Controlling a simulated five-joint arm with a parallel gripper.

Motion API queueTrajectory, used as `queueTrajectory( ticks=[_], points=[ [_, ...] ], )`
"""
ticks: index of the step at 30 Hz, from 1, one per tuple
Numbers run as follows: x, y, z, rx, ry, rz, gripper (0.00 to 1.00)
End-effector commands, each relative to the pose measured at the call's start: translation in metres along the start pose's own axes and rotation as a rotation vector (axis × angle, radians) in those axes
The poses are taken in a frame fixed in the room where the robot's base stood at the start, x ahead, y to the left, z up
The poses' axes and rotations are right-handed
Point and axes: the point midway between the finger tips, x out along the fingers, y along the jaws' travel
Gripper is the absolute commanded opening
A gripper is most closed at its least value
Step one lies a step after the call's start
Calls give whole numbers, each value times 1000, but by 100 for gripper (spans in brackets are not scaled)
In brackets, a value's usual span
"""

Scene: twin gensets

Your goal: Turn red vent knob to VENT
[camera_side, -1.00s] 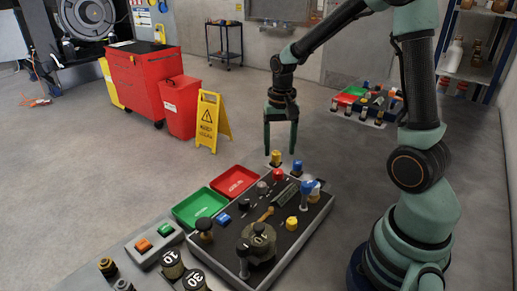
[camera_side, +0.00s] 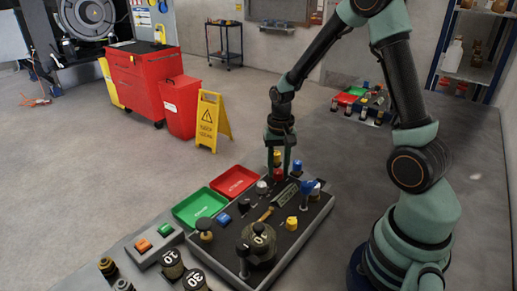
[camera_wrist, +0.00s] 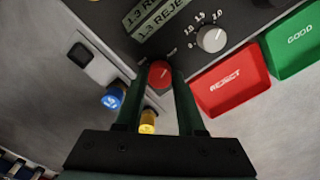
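The red vent knob (camera_wrist: 160,74) is a round red cap with a pale pointer line, on the dark panel; the small lettering beside it is too small to read. It also shows in the side view (camera_side: 278,175), partly behind my gripper. My gripper (camera_side: 279,168) points straight down over the far end of the panel. In the wrist view its two green fingers (camera_wrist: 161,85) stand apart, one on each side of the red knob. Contact between the fingers and the knob cannot be made out.
A blue cap (camera_wrist: 113,96) and a yellow cap (camera_wrist: 148,122) sit close to the fingers. A grey dial (camera_wrist: 211,38) is nearby. The red REJECT tray (camera_side: 234,181) and green GOOD tray (camera_side: 200,207) lie beside the panel. A yellow knob (camera_side: 291,223) and blue-topped lever stand on the panel.

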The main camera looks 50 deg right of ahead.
Motion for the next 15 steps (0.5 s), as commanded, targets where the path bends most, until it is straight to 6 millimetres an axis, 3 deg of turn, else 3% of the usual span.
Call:
queueTrajectory(
  ticks=[15],
  points=[
    [-1,0,0,-112,-1,0,0]
  ],
)
